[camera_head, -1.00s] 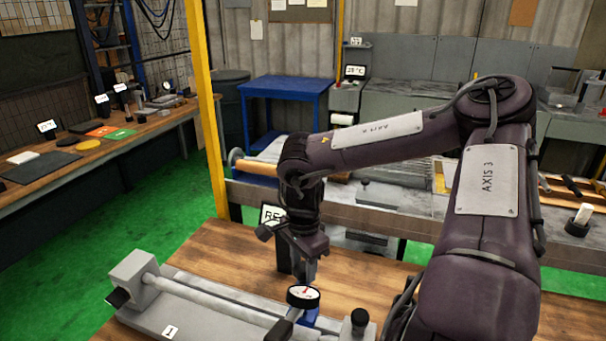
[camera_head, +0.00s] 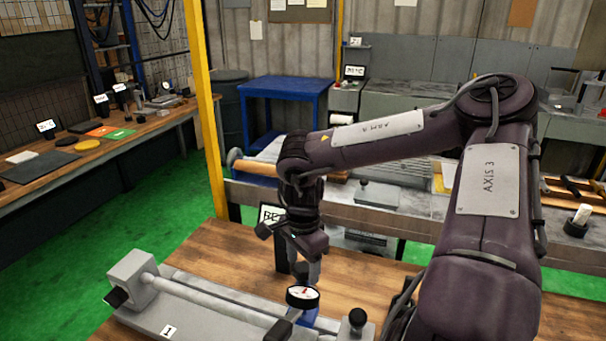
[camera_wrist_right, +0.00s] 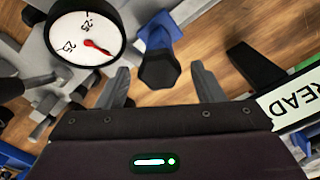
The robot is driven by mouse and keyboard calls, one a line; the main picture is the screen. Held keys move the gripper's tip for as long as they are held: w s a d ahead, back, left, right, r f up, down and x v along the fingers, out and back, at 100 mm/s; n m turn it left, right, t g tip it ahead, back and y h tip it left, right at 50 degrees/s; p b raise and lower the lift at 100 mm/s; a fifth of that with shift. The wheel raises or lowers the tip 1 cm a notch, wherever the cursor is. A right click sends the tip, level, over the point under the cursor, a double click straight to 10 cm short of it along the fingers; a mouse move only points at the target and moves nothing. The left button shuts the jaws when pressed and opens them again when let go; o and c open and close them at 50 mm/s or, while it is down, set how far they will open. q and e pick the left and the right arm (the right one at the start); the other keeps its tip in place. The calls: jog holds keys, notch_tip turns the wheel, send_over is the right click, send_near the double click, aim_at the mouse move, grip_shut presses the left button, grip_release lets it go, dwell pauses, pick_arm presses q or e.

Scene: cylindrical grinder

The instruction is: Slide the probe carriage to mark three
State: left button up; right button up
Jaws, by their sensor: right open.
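The probe carriage shows as a blue block (camera_head: 303,316) on the grey bench with a rail (camera_head: 215,303), below a round white dial gauge (camera_head: 302,295) with a red needle. A tag "1" (camera_head: 169,331) is on the bench, to the left of the carriage. My right gripper (camera_head: 308,275) is open just behind the dial. In the right wrist view a black faceted knob (camera_wrist_right: 158,70) beside the blue part (camera_wrist_right: 160,28) shows between my right gripper's spread fingers (camera_wrist_right: 161,82); contact is not clear. Mark three is not visible. My left gripper is out of view.
A black knob (camera_head: 357,318) stands right of the carriage. The wooden tabletop (camera_head: 215,247) behind the bench is mostly bare.

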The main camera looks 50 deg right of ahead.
notch_tip(320, 180, up, 8)
jog(key=shift+f+b, duration=0.25)
jog(key=shift+b, duration=0.35)
